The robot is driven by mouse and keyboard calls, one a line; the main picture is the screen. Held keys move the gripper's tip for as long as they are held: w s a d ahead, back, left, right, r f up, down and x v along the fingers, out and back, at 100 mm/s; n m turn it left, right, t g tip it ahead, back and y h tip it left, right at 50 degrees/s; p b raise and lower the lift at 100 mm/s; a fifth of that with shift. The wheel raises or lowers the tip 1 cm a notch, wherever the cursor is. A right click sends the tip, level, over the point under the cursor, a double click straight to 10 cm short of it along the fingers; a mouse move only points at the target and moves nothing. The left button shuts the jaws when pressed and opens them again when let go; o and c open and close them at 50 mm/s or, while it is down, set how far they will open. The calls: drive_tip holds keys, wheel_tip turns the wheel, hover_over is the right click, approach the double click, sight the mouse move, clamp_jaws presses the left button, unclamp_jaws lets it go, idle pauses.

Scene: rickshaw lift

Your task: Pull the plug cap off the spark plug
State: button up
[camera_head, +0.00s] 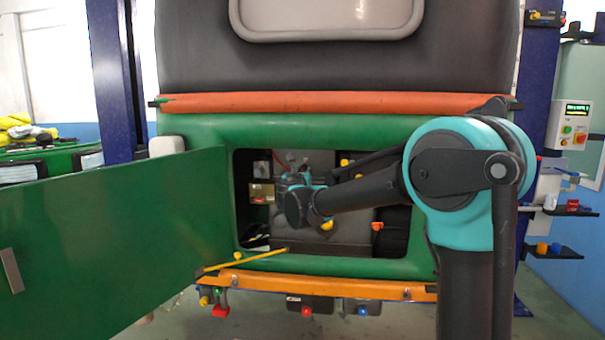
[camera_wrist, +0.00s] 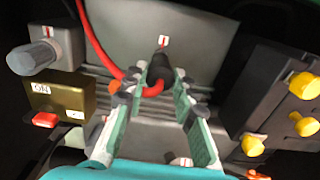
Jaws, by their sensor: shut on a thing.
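The plug cap (camera_wrist: 160,68) is a black boot with a red cable (camera_wrist: 93,38) curving into its near end. It sits between the fingertips of my gripper (camera_wrist: 153,86) in the wrist view, and the fingers are closed on its sides. Its far end points at a grey panel marked by a small white tag with a red line. The spark plug itself is hidden behind the cap. In the head view my gripper (camera_head: 285,178) is inside the rickshaw's open rear bay, and the cap is too small and covered to make out.
In the wrist view a grey knob (camera_wrist: 32,57) and an ON box (camera_wrist: 57,97) with a red switch stand left. A dark block (camera_wrist: 265,85) with yellow caps stands right. In the head view the green door (camera_head: 110,240) hangs open left, and a yellow rod (camera_head: 245,259) crosses the bay's lower edge.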

drive_tip(key=shift+s, duration=1.5)
drive_tip(key=shift+f, duration=0.1)
